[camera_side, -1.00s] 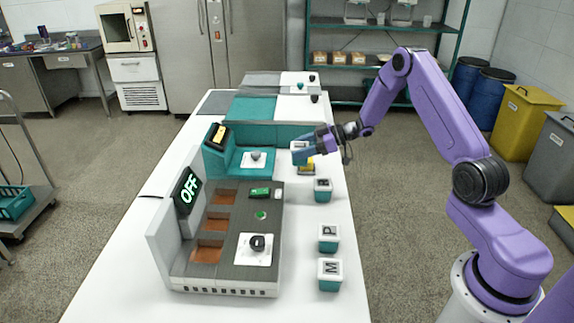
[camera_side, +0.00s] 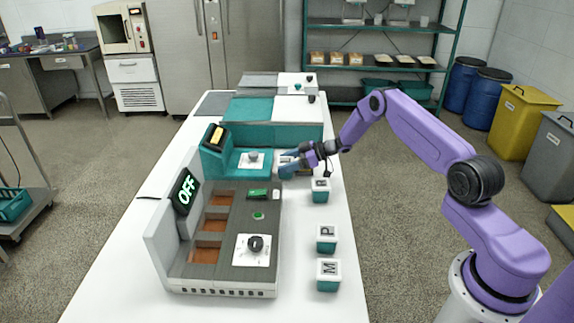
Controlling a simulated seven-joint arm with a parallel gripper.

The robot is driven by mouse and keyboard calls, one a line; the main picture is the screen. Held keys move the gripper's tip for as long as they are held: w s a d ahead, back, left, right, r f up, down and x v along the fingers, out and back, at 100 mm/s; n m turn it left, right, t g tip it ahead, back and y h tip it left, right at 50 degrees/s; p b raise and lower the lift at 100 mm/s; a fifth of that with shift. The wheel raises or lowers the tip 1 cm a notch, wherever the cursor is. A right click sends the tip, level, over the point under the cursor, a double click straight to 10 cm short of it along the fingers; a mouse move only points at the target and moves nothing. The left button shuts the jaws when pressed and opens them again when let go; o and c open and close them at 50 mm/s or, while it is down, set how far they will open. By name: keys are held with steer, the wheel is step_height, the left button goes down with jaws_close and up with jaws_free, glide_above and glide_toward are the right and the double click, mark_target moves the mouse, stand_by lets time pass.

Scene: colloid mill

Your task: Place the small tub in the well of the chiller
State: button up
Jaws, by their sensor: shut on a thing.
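My gripper (camera_side: 287,163) is shut on a small teal tub with a white top (camera_side: 286,158), mostly hidden by the fingers. It is at the right edge of the teal unit (camera_side: 255,162), behind the front machine. Whether the tub touches anything below is unclear. The grey front machine (camera_side: 225,268) has a screen reading OFF and three brown-floored wells (camera_side: 214,222) in a row. No label shows which unit is the chiller. Similar tubs stand on the table at the right: one marked M (camera_side: 328,275), one marked P (camera_side: 326,238), and one with an unclear letter (camera_side: 320,190).
The front machine carries a black knob (camera_side: 256,243), a green button (camera_side: 258,216) and a green piece (camera_side: 257,194). The teal unit has a grey knob (camera_side: 252,156) and a raised screen (camera_side: 214,138). The white table (camera_side: 110,290) is clear at its front left.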

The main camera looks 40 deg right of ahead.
steer(key=shift+f, duration=0.35)
steer(key=shift+f, duration=0.15)
steer(key=o, duration=1.2)
